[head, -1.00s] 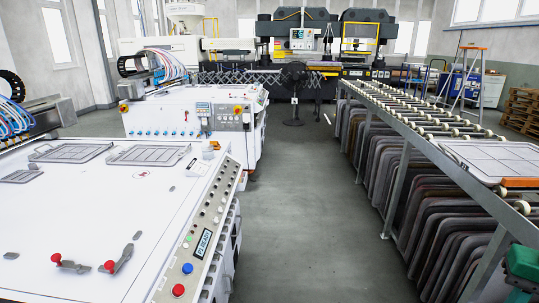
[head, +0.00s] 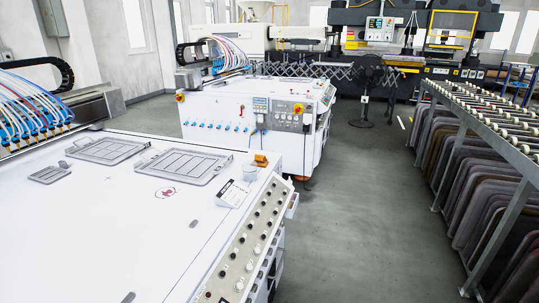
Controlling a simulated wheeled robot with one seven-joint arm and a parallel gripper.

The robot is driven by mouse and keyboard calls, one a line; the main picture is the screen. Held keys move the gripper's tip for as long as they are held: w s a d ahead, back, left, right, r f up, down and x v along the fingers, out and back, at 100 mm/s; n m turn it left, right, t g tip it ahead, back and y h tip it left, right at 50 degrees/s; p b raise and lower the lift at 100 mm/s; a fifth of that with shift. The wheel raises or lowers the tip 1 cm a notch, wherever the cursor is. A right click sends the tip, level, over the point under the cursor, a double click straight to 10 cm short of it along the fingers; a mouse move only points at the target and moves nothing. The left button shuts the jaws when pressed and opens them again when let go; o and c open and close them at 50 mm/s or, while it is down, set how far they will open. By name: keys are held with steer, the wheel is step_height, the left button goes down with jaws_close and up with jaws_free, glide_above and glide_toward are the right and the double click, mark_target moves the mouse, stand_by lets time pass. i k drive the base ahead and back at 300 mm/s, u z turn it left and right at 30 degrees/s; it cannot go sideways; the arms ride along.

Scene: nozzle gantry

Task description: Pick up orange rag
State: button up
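A small orange item (head: 260,160) lies at the far right corner of the white machine's flat top (head: 120,225). It may be the orange rag, but it is too small to tell for sure. It sits just behind a small grey cup-like thing (head: 251,173) and a white card with dark print (head: 233,193). My gripper is not in view.
Grey frames (head: 185,165) lie on the machine top. A control panel (head: 250,240) runs along its right edge. A second white machine (head: 255,115) stands behind. A roller rack (head: 490,120) with dark mats stands at the right. The grey floor aisle (head: 365,220) between is clear.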

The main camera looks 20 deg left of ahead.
mark_target(262, 161)
steer(key=i, duration=2.85)
steer(key=u, duration=1.8)
